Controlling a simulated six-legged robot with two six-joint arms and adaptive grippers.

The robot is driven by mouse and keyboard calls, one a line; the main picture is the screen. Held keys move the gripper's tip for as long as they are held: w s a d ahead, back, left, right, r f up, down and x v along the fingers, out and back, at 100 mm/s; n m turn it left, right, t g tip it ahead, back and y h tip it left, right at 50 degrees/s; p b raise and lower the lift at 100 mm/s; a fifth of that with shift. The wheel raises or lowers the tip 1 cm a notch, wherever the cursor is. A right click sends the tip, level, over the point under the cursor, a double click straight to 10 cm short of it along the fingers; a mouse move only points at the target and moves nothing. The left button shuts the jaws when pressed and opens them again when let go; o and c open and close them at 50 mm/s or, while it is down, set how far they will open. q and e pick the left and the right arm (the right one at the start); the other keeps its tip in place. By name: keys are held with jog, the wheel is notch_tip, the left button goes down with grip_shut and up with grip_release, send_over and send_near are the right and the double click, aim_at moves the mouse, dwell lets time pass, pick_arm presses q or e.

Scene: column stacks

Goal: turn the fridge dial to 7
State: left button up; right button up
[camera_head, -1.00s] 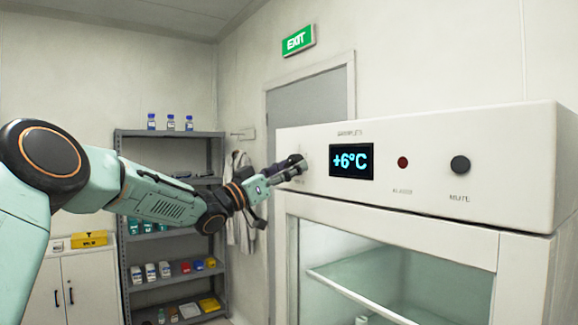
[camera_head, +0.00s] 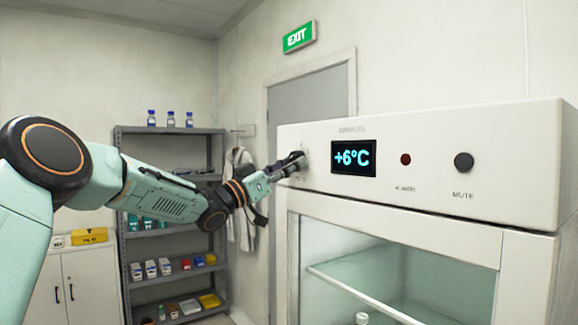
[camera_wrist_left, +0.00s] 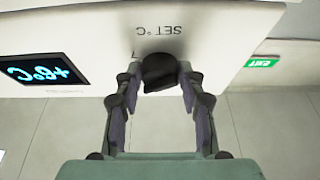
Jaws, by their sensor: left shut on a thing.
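The fridge dial (camera_wrist_left: 160,70) is a dark round knob under the "SET °C" lettering, which shows upside down in the left wrist view. A "7" mark is printed beside it there. My left gripper (camera_wrist_left: 159,84) has one finger on each side of the dial and is shut on it. In the head view my left gripper (camera_head: 295,162) is at the left end of the fridge's front panel and mostly hides the dial. The fridge display (camera_head: 353,157) reads +6°C. My right gripper is in neither view.
The white fridge (camera_head: 460,125) has a red alarm light (camera_head: 405,159) and a black mute knob (camera_head: 463,163) right of the display. Its glass door is below. A grey shelf rack (camera_head: 120,230) stands behind my left arm, near a grey door (camera_head: 310,110).

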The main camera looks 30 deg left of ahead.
pick_arm(q)
jog(key=shift+a+m+h, duration=0.1)
jog(key=shift+m+h, duration=0.3)
jog(key=shift+m, duration=0.3)
jog(key=m+g+h, duration=0.1)
jog(key=m, duration=0.2)
jog(key=m+g+h+p, duration=0.1)
jog(key=m, duration=0.2)
jog(key=shift+w+a+r+m+h, duration=0.1)
jog(key=shift+a+r+m+h, duration=0.1)
jog(key=shift+m+h, duration=0.2)
jog(key=m+g, duration=0.1)
jog(key=m, duration=0.1)
jog(key=m+g+h+p, duration=0.1)
jog(key=m, duration=0.2)
jog(key=shift+a+g, duration=0.15)
jog(key=shift+g, duration=0.25)
jog(key=shift+m+g+h+p, duration=0.3)
jog(key=shift+m+g+p, duration=0.2)
jog(key=shift+m, duration=1)
jog(key=o, duration=1.2)
jog(key=shift+r, duration=0.15)
jog(key=shift+c, duration=0.2)
